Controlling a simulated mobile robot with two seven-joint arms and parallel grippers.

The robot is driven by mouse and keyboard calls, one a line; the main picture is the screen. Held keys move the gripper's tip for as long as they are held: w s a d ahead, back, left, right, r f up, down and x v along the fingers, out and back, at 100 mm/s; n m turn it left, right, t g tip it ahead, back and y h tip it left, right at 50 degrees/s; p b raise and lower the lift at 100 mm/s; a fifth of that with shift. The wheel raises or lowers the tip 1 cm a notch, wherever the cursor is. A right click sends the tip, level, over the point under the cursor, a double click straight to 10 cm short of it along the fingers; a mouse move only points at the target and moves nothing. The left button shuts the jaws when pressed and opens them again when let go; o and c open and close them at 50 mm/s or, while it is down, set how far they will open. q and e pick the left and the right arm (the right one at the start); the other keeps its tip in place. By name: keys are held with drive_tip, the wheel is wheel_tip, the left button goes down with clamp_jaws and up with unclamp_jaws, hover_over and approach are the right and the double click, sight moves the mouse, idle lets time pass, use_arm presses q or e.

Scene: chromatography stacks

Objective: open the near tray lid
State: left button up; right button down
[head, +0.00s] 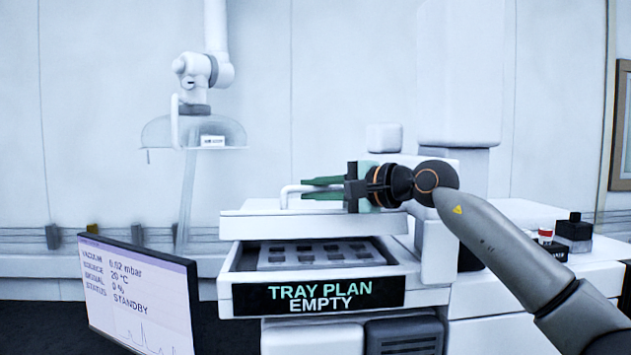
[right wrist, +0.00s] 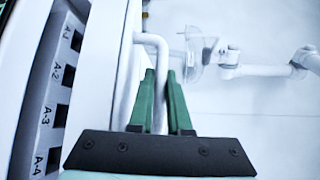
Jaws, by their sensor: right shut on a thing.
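The near tray (head: 240,300) is a white drawer-like box with a dark front label reading "TRAY PLAN EMPTY". Its inner plate with several dark square wells shows through a gap under the white lid (head: 245,228). A white bar handle (head: 286,192) stands on top of the lid. My right gripper (head: 320,188), with green fingers, is shut on this handle from the right. In the right wrist view the handle (right wrist: 150,39) passes between the two green fingers (right wrist: 161,75). The gripped part is partly hidden. My left gripper is not in view.
A monitor (head: 138,295) reading "STANDBY" stands at front left. A clear dome (head: 165,132) hangs from a white arm at back left. A dark bottle (head: 574,230) sits on the right bench. In the wrist view, slots labelled A-1 to A-4 (right wrist: 58,115) lie left.

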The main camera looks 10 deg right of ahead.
drive_tip(key=r+p, duration=0.1)
drive_tip(key=w+r+p, duration=0.1)
drive_tip(key=r, duration=0.1)
drive_tip(key=shift+w, duration=0.2)
drive_tip(key=shift+w+r+p, duration=0.2)
drive_tip(key=shift+w+p, duration=0.05)
drive_tip(key=shift+p, duration=0.1)
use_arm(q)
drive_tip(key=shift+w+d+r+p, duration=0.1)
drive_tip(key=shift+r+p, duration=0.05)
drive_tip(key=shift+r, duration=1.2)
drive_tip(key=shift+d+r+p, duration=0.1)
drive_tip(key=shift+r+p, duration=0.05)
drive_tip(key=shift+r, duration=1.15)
use_arm(e)
drive_tip(key=shift+w+r, duration=0.95)
drive_tip(key=shift+w, duration=0.2)
drive_tip(key=c, duration=1.1)
unclamp_jaws()
